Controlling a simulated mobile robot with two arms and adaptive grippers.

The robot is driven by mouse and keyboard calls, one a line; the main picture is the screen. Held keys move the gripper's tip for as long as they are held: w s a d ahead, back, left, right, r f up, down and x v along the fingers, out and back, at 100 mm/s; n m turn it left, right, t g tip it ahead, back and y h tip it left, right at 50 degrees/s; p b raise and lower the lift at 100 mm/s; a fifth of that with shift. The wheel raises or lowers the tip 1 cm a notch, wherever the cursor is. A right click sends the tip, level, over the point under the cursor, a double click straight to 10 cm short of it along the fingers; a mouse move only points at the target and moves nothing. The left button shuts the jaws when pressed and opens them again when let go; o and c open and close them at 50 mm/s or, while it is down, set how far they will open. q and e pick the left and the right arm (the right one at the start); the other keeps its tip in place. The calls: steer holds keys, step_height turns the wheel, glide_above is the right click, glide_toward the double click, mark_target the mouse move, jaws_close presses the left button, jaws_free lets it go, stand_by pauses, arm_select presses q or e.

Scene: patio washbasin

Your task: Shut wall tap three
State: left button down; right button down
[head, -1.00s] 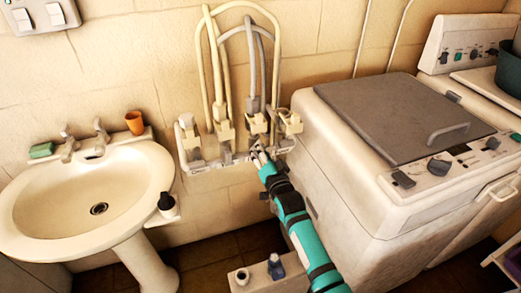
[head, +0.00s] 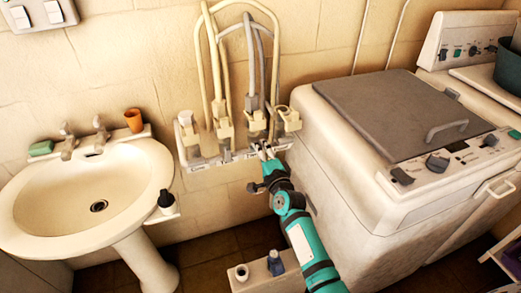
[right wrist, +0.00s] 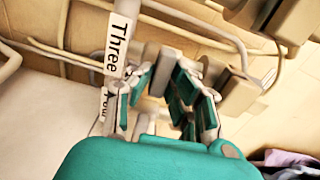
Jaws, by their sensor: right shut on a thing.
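The row of wall taps sits on a pale rail (head: 200,162) with labels, below looping hoses in the head view. Wall tap three (head: 257,123) is the cream tap just above my right gripper (head: 264,153). In the right wrist view a white label reading "Three" (right wrist: 120,42) stands beside the fingers. My right gripper, also seen there (right wrist: 162,88), is closed around a small part at this tap, apparently its handle. The fingers hide most of that handle, so its exact angle is unclear. My left gripper is out of view.
A washing machine (head: 340,160) with a grey lid stands close on the right of my arm. A washbasin (head: 60,205) with a dark bottle (head: 165,202) at its edge is on the left. A low ledge (head: 262,278) holds small items below.

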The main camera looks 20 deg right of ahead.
steer(key=shift+m, duration=0.3)
steer(key=c, duration=1.3)
jaws_free()
steer(key=shift+o, duration=0.2)
steer(key=s, duration=1.2)
steer(key=shift+d, duration=0.25)
